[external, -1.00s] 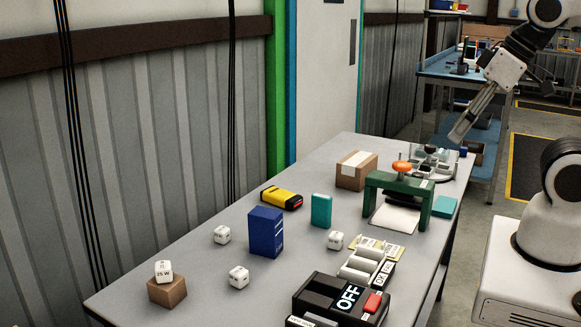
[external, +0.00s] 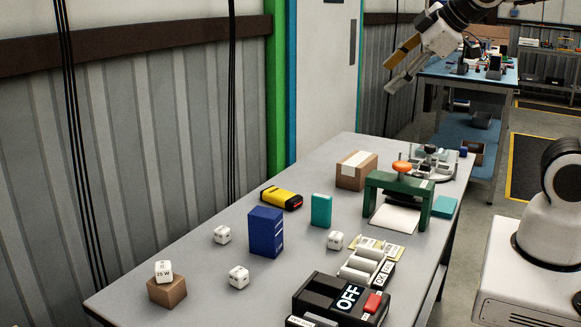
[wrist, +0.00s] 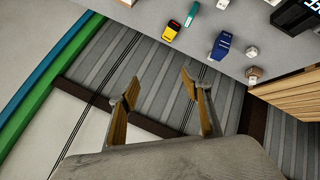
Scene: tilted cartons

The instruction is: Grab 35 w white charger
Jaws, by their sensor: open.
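Several white cube chargers are on the grey table. One (external: 222,234) is left of the blue box, one (external: 238,276) in front of it, and one (external: 335,240) to its right. Another charger (external: 162,271) sits on a small brown box (external: 167,291), and its face seems to read 25 W. The labels on the others are too small to read, so I cannot tell which is 35 W. My gripper (external: 392,79) is open and empty, high above the table's far end. The wrist view shows its spread fingers (wrist: 159,84) and a white charger (wrist: 252,52) beyond them.
A blue box (external: 265,232), a teal box (external: 321,210) and a yellow device (external: 281,198) stand mid-table. A green frame (external: 399,188), a carton (external: 356,171) and a black OFF switch box (external: 340,298) are also there. A ribbed wall (external: 120,150) runs along the left.

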